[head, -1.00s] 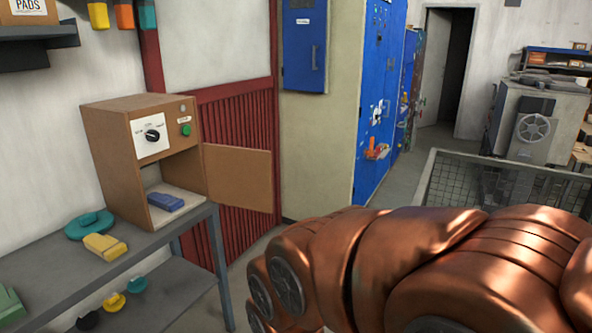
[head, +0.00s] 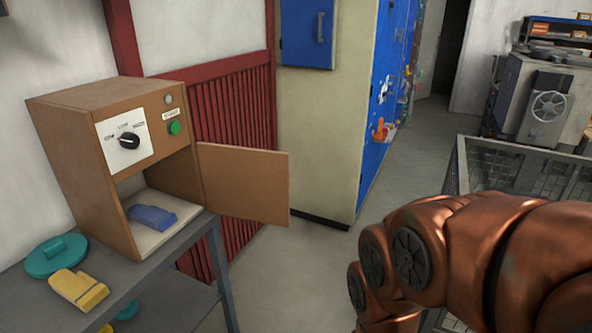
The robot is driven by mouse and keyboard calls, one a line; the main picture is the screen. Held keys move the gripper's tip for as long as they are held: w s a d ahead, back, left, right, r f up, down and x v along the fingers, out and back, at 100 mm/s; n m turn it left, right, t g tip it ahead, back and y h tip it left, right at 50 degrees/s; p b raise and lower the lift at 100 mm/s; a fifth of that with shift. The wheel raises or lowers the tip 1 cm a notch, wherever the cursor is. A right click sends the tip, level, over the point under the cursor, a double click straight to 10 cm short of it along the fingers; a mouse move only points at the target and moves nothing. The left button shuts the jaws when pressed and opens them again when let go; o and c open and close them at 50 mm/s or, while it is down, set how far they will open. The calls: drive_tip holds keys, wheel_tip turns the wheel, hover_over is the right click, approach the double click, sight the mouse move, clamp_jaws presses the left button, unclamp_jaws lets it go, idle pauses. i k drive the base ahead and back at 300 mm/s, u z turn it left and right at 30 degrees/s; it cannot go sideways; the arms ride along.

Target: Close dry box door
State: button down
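The dry box (head: 70,150) is a brown cabinet on a grey bench at the left. Its front has a black dial (head: 129,141) and a green button (head: 174,128). The dry box door (head: 245,185) is a brown panel hinged at the right side of the opening, and it stands wide open, out to the right. A blue block-like item (head: 152,217) lies on the box floor inside. My copper-coloured arm fills the lower right, apart from the door. My gripper is not in view.
The grey bench (head: 185,240) also holds a teal round piece (head: 57,256) and a yellow piece (head: 78,290). A wire-mesh cage (head: 500,170) stands at the right. Floor between bench and cage is clear.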

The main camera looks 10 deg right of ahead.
sight(242, 183)
drive_tip(key=u, duration=0.2)
drive_tip(key=i, duration=0.85)
drive_tip(key=u, duration=0.4)
